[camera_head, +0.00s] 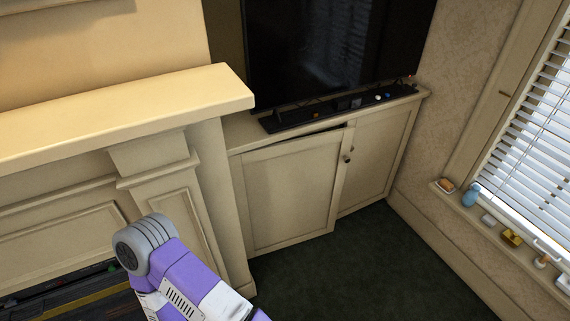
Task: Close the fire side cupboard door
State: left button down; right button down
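The fire side cupboard door (290,195) is the left cream panelled door of the low cupboard, next to the fireplace. It stands slightly ajar, with a dark gap along its top and its right edge standing out from the cupboard front. A small dark knob (347,159) shows near the door's right edge. The right cupboard door (376,158) looks shut and is partly hidden behind the ajar door. Part of my purple and white arm, with a grey rounded joint, rises from the bottom left, in front of the fireplace. Neither of my grippers is in view.
The mantel shelf (120,112) juts out at the left above the fireplace. A black television (335,45) and a dark soundbar (330,108) stand on the cupboard top. Small items line the window sill at right. The dark green carpet (370,275) before the cupboard is clear.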

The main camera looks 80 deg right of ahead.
aim_at(287, 194)
jog(key=u, duration=1)
jog(key=k, duration=1.85)
jog(key=z, duration=2.15)
jog(key=i, duration=0.5)
jog(key=z, duration=0.05)
